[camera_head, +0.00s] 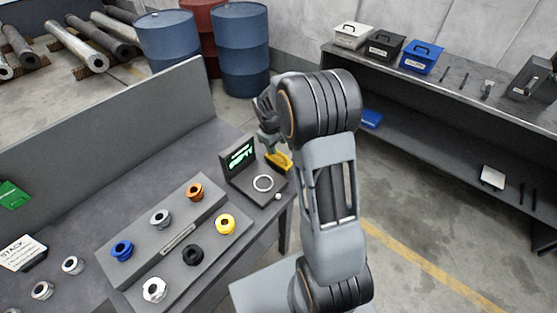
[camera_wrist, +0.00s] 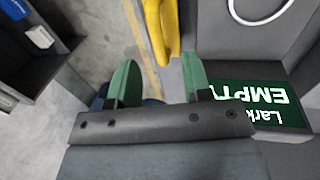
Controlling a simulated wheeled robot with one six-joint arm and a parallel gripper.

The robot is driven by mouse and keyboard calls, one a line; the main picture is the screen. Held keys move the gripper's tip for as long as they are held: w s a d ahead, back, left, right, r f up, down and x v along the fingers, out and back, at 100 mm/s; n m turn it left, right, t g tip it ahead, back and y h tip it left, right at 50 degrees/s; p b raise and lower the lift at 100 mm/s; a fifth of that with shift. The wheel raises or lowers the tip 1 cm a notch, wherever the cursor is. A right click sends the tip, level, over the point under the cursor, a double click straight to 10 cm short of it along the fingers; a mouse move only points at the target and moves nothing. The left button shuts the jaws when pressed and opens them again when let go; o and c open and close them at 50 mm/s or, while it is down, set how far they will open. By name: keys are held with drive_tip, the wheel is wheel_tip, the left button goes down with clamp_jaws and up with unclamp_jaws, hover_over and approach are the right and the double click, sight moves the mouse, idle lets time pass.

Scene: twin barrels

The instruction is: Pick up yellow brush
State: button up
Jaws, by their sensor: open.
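The yellow brush (camera_head: 279,160) is at the right end of the grey workbench, beside the dark display stand; my arm hides part of it in the head view. In the wrist view the yellow brush (camera_wrist: 163,24) enters from the top edge, and its near end lies just ahead of my fingertips, between their lines. My gripper (camera_wrist: 158,72) has two green fingers spread apart with nothing between them. In the head view my gripper (camera_head: 268,139) is small and partly hidden, close above the brush.
The display stand (camera_head: 241,157) reading "EMPTY" and a white ring (camera_head: 263,183) are close beside the brush. A grey block (camera_head: 178,238) with several coloured fittings lies left. A dark shelf (camera_head: 450,85) with boxes stands right. Blue barrels (camera_head: 241,50) stand behind.

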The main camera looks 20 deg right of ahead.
sight(279, 152)
drive_tip(key=shift+w+d+f+p, duration=0.15)
drive_tip(key=shift+d+f+p, duration=0.15)
drive_tip(key=shift+f, duration=0.8)
drive_tip(key=shift+w+d+f+p, duration=0.1)
drive_tip(key=shift+d+f+p, duration=0.15)
drive_tip(key=shift+f, duration=0.85)
drive_tip(key=shift+w+d+f+p, duration=0.2)
drive_tip(key=shift+f+p, duration=0.15)
drive_tip(key=shift+f, duration=0.75)
clamp_jaws()
